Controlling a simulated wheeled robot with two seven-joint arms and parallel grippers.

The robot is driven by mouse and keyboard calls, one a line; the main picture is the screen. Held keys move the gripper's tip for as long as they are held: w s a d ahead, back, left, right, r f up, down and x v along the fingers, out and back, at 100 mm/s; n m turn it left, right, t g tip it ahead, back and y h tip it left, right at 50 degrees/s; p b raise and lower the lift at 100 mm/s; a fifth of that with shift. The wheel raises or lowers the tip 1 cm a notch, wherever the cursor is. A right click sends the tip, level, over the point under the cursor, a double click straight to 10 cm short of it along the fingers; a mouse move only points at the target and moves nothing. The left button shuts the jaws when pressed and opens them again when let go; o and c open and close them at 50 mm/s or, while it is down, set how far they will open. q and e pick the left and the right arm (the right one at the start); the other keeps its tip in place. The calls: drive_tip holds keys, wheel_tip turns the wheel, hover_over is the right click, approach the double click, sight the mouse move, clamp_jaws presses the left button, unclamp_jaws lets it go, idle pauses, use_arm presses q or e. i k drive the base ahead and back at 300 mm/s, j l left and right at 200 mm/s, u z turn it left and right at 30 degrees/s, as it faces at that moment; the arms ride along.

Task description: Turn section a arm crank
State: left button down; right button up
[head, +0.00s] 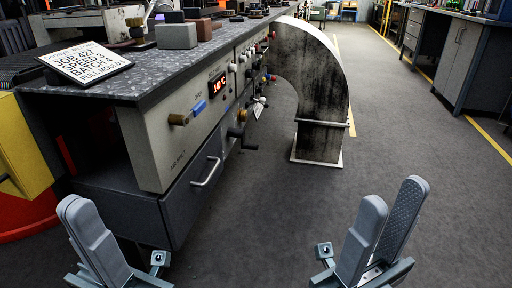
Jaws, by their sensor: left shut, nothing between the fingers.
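A control panel (185,135) runs along the front of the bench. A small dark crank-like handle (238,133) sticks out from its front, beyond the drawer handle. I cannot read a label that ties it to section a. Further along are several small knobs and levers, too small to tell apart. My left gripper (79,209) is shut and empty at the lower left, in front of the bench cabinet and apart from the panel. My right gripper (391,200) is open and empty over the floor at the lower right, away from the crank-like handle.
A drawer handle (207,172) juts out below. A job sign (85,63) stands on the bench. A large curved duct (318,85) stands beyond. Floor at right is clear.

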sight(231, 132)
drive_tip(key=i+l+u, duration=0.15)
drive_tip(key=l, duration=0.2)
drive_tip(key=i+l+u, duration=0.35)
drive_tip(key=l, duration=0.4)
drive_tip(key=i+l+u, duration=0.15)
drive_tip(key=l, duration=0.3)
